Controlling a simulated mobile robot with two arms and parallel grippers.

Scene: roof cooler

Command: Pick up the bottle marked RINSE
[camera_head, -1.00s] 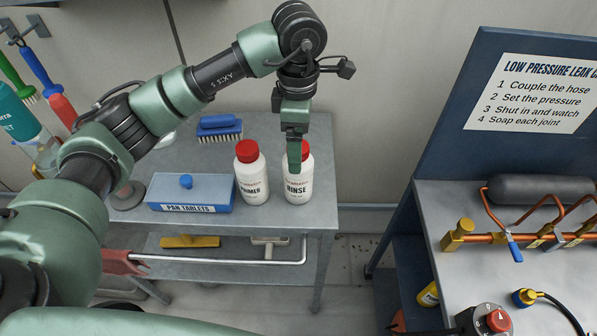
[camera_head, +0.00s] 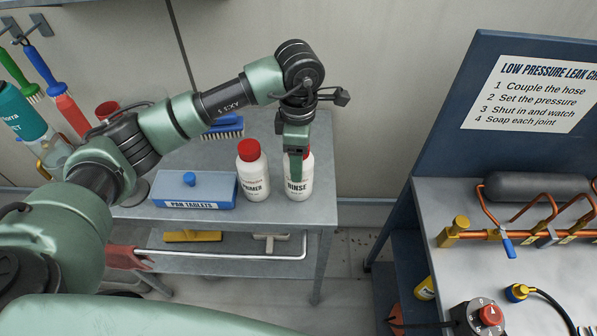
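The white bottle marked RINSE (camera_head: 299,188) stands upright at the right end of the grey cart top. Its red cap is mostly hidden by my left gripper (camera_head: 296,166). The gripper points down at the bottle, and one green finger shows in front of the cap and upper body, ending just above the label. The other finger is hidden, so I cannot tell how far apart the fingers are or whether they touch the bottle. My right gripper is out of view.
A similar red-capped PRIMER bottle (camera_head: 253,172) stands close on the left. A blue PAN TABLETS box (camera_head: 194,191) and a blue brush (camera_head: 224,127) are farther left. The grey cart (camera_head: 317,205) ends just right of RINSE. A blue bench (camera_head: 447,195) with copper piping stands beyond a gap.

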